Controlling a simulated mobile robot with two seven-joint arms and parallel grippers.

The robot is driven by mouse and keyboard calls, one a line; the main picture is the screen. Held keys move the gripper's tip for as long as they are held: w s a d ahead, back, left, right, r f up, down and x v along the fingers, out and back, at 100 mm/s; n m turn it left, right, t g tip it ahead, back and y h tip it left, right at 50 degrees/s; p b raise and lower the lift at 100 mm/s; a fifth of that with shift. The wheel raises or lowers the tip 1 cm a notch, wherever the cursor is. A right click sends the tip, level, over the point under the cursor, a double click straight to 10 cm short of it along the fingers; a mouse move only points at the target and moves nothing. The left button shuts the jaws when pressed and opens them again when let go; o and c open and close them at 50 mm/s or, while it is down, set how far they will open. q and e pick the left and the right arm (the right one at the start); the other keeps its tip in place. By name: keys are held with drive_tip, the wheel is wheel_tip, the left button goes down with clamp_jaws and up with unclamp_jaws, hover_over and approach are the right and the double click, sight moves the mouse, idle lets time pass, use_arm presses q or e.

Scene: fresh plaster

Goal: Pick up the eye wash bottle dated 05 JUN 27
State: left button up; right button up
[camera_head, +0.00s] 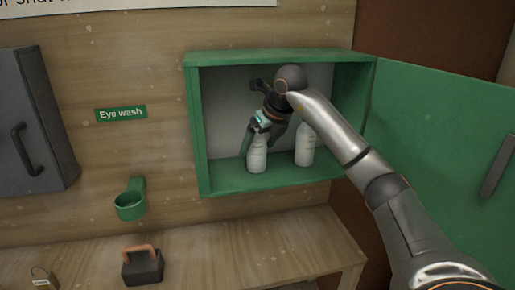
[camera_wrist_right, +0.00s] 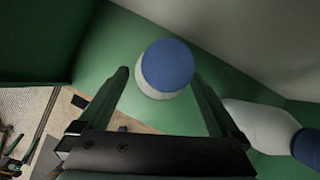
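Two white eye wash bottles stand upright in the open green cabinet. The left bottle (camera_head: 257,158) is partly hidden at its top by my right gripper (camera_head: 261,137). The right bottle (camera_head: 305,148) stands apart, close to my right forearm. In the right wrist view, the left bottle's blue cap (camera_wrist_right: 168,65) shows between the open fingers of my right gripper (camera_wrist_right: 160,77), with gaps visible at the sides. The other bottle (camera_wrist_right: 258,126), also blue-capped, lies outside the right finger. No date is readable on either bottle. My left gripper is not in view.
The cabinet (camera_head: 194,130) has side walls and a top close around my right arm. Its green door (camera_head: 440,130) stands open at the right. A green holder (camera_head: 131,204) is on the wall, and a dark block with a handle (camera_head: 143,267) sits on the bench (camera_head: 240,255).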

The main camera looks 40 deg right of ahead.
clamp_jaws()
idle(0.6)
